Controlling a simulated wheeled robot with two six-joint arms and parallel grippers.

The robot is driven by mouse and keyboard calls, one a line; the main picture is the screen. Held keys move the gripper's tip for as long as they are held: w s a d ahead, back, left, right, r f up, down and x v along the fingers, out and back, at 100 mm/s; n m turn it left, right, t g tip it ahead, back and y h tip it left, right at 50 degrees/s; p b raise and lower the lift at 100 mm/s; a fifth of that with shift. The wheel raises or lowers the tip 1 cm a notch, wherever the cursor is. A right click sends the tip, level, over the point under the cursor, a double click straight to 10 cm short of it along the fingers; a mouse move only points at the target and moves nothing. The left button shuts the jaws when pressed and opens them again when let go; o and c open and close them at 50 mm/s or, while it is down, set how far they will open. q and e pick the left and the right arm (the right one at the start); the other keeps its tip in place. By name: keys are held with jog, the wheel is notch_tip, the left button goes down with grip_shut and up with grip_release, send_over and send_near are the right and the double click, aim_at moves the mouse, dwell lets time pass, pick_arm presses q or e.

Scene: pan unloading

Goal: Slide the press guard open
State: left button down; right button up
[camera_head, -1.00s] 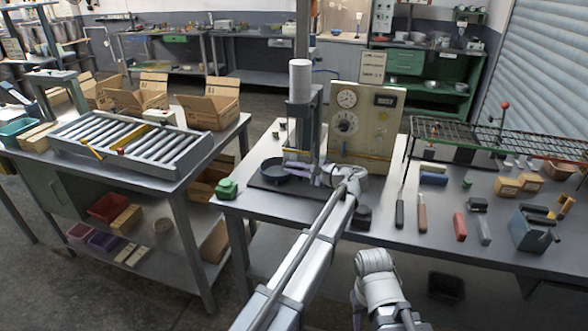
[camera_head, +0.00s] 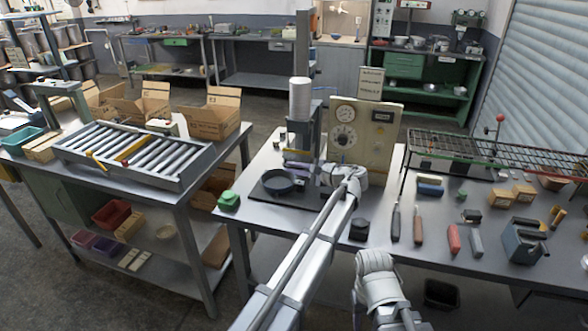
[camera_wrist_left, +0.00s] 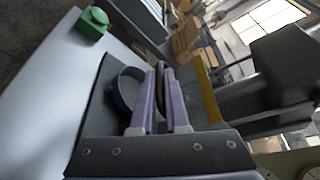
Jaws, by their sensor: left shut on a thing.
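The press stands on the middle bench, with a grey column and a pale cylinder (camera_head: 300,98) above its head. A dark round pan (camera_head: 278,182) sits on a black plate at its foot; it also shows in the left wrist view (camera_wrist_left: 124,88). My left gripper (camera_head: 302,164) is at the press, just behind and right of the pan. In the left wrist view its two purple-grey fingers (camera_wrist_left: 160,72) are shut on a dark upright bar (camera_wrist_left: 161,88), apparently the guard's handle. A yellow bar (camera_wrist_left: 208,90) stands just right of the fingers. The guard panel itself is hard to make out.
A gauge panel (camera_head: 364,138) stands right of the press. A green block (camera_head: 229,201) lies at the bench's left edge. Hand tools and a wire rack (camera_head: 490,148) fill the right side. A roller conveyor (camera_head: 135,150) stands on the left bench.

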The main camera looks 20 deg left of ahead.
pick_arm(q)
notch_tip(320, 180, up, 3)
jog(key=shift+f+p, duration=0.2)
jog(key=shift+p, duration=0.4)
jog(key=shift+f, duration=0.15)
pick_arm(e)
notch_tip(320, 180, up, 2)
jog(key=shift+r, duration=0.15)
pick_arm(q)
jog(key=c, duration=0.9)
grip_release()
jog(key=p+v, duration=0.1)
jog(key=v, duration=0.7)
pick_arm(e)
jog(key=shift+r, duration=0.8)
pick_arm(q)
jog(key=shift+a, duration=0.15)
